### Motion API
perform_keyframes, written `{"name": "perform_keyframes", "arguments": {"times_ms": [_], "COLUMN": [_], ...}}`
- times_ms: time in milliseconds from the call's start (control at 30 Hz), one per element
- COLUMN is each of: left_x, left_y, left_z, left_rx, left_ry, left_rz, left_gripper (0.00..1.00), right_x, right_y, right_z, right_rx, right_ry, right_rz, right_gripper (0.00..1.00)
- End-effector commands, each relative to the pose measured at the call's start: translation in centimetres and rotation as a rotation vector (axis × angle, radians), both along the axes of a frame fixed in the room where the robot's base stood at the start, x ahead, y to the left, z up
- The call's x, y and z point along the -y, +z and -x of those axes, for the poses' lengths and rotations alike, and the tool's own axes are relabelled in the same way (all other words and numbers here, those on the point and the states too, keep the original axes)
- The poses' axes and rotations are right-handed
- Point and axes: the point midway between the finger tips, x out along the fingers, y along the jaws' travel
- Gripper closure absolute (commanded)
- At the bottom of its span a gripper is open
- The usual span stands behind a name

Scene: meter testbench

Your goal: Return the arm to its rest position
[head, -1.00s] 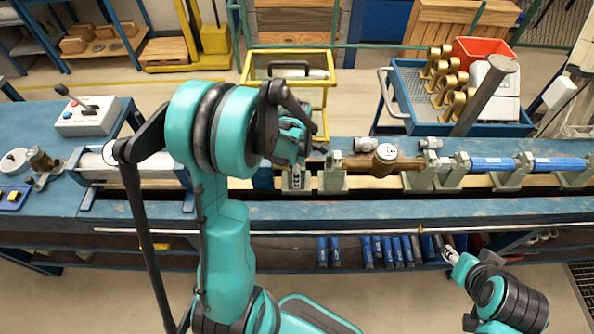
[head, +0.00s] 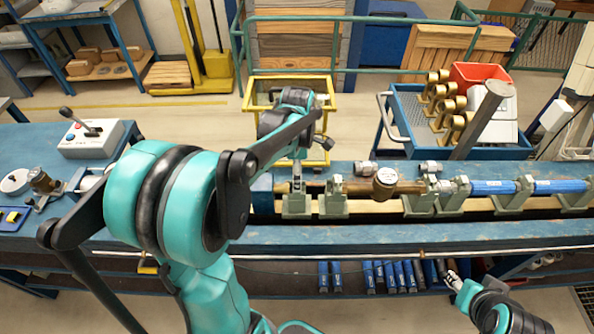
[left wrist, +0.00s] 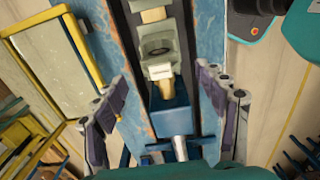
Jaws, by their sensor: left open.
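My left arm comes in from the lower left in the head view and reaches over the bench. My left gripper (head: 297,178) points down at the left end of the row of clamps and looks empty. In the left wrist view its two fingers (left wrist: 170,120) are spread wide, with an olive-grey clamp block (left wrist: 158,50) and a metal rod (left wrist: 179,147) seen between them. Whether the fingers touch anything is unclear. My right gripper (head: 452,281) is low at the right in front of the bench; its fingers are too small to read.
A brass meter (head: 386,181) sits in line with blue pipes (head: 493,187) on the bench (head: 400,236). A control box (head: 90,139) stands at the left. Behind are a yellow-framed trolley (head: 250,100) and a blue cart (head: 398,103) with brass meters.

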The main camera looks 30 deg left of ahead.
Motion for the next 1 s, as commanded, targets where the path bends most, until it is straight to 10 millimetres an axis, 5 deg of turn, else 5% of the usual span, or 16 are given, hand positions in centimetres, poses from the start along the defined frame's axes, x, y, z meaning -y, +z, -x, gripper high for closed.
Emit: {"name": "perform_keyframes", "arguments": {"times_ms": [700, 867, 1000], "left_x": [0.2, 2.2, 5.2], "left_y": [0.8, 1.0, 0.9], "left_z": [0.2, 1.6, 4.1], "left_rx": [0.007, 0.080, 0.193], "left_ry": [-0.025, -0.292, -0.743], "left_rz": [-0.002, -0.031, -0.116], "left_gripper": [0.28, 0.28, 0.28], "right_x": [0.0, 0.0, 0.0], "right_y": [-0.2, -1.5, -3.3], "right_z": [0.0, 0.0, 0.0], "right_rx": [0.000, 0.000, 0.000], "right_ry": [0.000, 0.000, 0.000], "right_rz": [0.000, 0.000, 0.000], "right_gripper": [0.60, 0.60, 0.60]}}
